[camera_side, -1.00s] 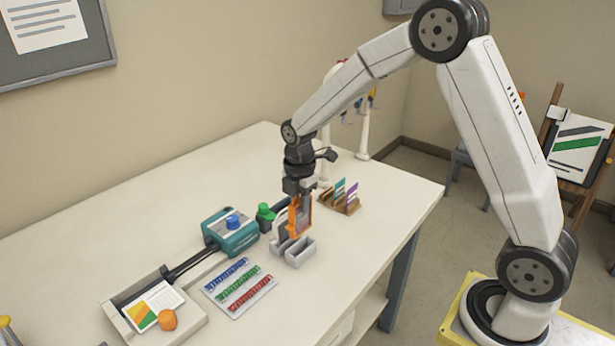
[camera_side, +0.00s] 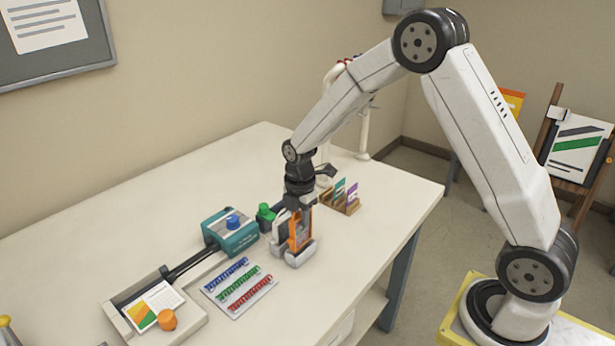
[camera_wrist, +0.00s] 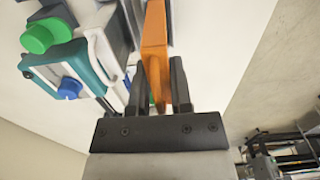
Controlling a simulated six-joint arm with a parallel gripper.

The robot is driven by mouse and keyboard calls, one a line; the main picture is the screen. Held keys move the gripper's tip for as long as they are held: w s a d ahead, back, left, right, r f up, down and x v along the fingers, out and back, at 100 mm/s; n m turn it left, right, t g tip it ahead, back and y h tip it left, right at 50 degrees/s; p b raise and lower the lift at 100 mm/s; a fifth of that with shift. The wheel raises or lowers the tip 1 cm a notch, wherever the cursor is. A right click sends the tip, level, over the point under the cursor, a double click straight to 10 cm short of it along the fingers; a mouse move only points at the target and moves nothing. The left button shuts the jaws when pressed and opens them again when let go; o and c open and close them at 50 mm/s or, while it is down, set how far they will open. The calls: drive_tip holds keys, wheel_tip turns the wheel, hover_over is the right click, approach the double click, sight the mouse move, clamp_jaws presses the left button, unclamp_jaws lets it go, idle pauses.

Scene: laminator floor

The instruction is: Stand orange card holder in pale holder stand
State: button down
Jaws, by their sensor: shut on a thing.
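The orange card holder (camera_side: 301,229) is upright in the side view, with a greyish panel inside its orange frame. My gripper (camera_side: 299,207) is above it, shut on its upper part. In the wrist view my gripper (camera_wrist: 160,85) has a dark finger on each side of the orange card holder (camera_wrist: 155,45). The pale holder stand (camera_side: 300,258) is on the table directly below, and the card holder's lower end is down between its raised sides. Whether it touches the stand's bottom is hidden.
A wooden rack of coloured cards (camera_side: 340,203) is close behind right.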

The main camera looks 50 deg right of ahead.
drive_tip(key=shift+f, duration=1.6)
drive_tip(key=shift+c, duration=2.2)
unclamp_jaws()
drive_tip(key=shift+r, duration=0.1)
drive_tip(key=shift+r, duration=3.85)
drive_tip(key=shift+s, duration=0.1)
